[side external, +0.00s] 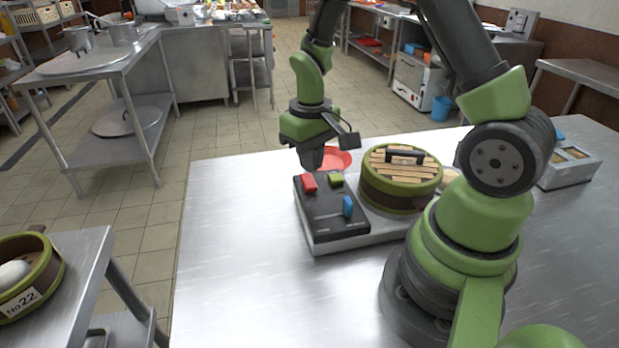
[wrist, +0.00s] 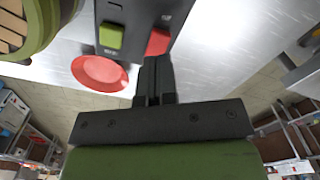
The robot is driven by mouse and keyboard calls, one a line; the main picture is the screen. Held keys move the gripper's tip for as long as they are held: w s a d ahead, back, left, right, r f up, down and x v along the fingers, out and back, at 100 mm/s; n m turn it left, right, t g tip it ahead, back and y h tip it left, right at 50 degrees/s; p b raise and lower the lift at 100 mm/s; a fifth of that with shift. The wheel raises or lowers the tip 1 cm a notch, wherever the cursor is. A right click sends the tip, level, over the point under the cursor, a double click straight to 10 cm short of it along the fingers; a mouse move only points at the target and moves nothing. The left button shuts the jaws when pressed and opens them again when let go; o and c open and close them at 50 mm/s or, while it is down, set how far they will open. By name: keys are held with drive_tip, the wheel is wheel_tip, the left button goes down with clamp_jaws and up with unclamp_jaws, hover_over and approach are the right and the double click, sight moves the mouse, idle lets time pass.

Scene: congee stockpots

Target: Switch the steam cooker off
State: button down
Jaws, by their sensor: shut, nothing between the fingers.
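The steam cooker has a black control panel (side external: 330,213) with a red button (side external: 309,182), a green button (side external: 335,179) and a blue lever (side external: 348,206). A round green-rimmed steamer (side external: 400,190) with a slatted wooden lid and dark handle sits to its right. My gripper (side external: 311,165) is shut and empty, pointing down at the panel's far edge by the red button. In the wrist view its fingertips (wrist: 156,60) are just below the red button (wrist: 158,42), partly overlapping it; contact cannot be told. The green button (wrist: 111,36) shows left of them.
A red plate (side external: 334,158) lies on the metal table behind the panel, left of the fingers in the wrist view (wrist: 100,72). A grey container (side external: 568,167) stands at the right. The table's left part is clear. Another steamer (side external: 28,275) stands on a separate side table.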

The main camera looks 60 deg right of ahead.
drive_tip(key=shift+r, duration=2.2)
wheel_tip(320, 180, up, 12)
drive_tip(key=t, duration=0.4)
hover_over(310, 186)
drive_tip(key=s+a, duration=0.5)
drive_tip(key=s+a+r+t+y, duration=0.1)
drive_tip(key=s+a+r, duration=0.1)
drive_tip(key=s, duration=0.2)
drive_tip(key=s+a+r+m+t+y, duration=0.1)
drive_tip(key=s+a+r+t, duration=0.1)
drive_tip(key=s, duration=0.1)
drive_tip(key=shift+s+a, duration=0.3)
drive_tip(key=shift+s, duration=0.05)
drive_tip(key=shift+w, duration=0.1)
